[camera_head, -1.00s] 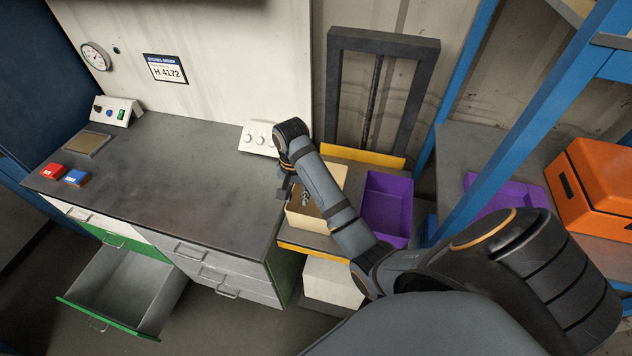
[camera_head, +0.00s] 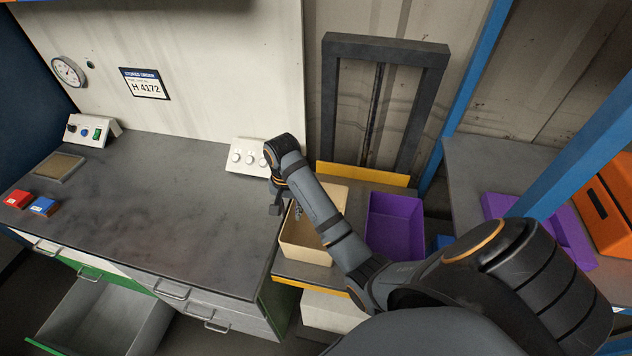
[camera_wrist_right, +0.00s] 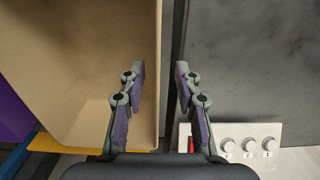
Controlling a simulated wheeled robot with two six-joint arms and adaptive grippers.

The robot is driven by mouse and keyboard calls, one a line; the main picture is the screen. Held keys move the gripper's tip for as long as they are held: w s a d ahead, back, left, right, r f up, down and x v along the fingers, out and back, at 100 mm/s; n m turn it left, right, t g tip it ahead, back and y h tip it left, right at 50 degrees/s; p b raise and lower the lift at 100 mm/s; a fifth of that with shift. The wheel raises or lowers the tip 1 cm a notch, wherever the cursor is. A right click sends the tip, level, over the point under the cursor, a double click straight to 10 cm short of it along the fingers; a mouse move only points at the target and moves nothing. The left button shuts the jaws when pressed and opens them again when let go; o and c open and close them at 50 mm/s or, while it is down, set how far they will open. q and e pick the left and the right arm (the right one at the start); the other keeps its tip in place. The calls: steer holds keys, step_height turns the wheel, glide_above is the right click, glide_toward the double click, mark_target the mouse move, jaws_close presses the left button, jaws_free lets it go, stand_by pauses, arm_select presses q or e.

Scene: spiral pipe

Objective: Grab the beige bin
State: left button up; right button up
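The beige bin (camera_head: 303,253) stands on a small grey-topped stand with yellow edges, just right of the workbench. In the right wrist view the bin (camera_wrist_right: 75,60) fills the left side, and its near wall runs up the picture between my fingers. My right gripper (camera_head: 286,211) is at the bin's left wall. In the wrist view the right gripper (camera_wrist_right: 160,70) is open, one finger on the bin's inner side and the other over the narrow gap beside the bench. I cannot tell whether either finger touches the wall. My forearm hides part of the bin. My left gripper is not in view.
A purple bin (camera_head: 395,228) stands to the right of the beige one. The workbench (camera_head: 170,200) on the left carries a panel with knobs (camera_head: 250,157) close to my gripper. A blue shelf post (camera_head: 580,160) rises on the right. An open drawer (camera_head: 105,310) juts out below the bench.

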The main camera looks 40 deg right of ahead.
mark_target(293, 214)
steer(key=shift+s+d+f+b, duration=0.1)
steer(key=shift+f+b, duration=0.8)
steer(key=shift+b, duration=0.05)
step_height(293, 214, down, 3)
steer(key=shift+s+d+r+p, duration=0.1)
steer(key=shift+d+r+p, duration=0.05)
steer(key=shift+p, duration=0.5)
steer(key=shift+f, duration=0.2)
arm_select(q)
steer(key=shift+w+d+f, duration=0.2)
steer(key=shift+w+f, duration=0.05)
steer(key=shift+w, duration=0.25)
arm_select(e)
jaws_close()
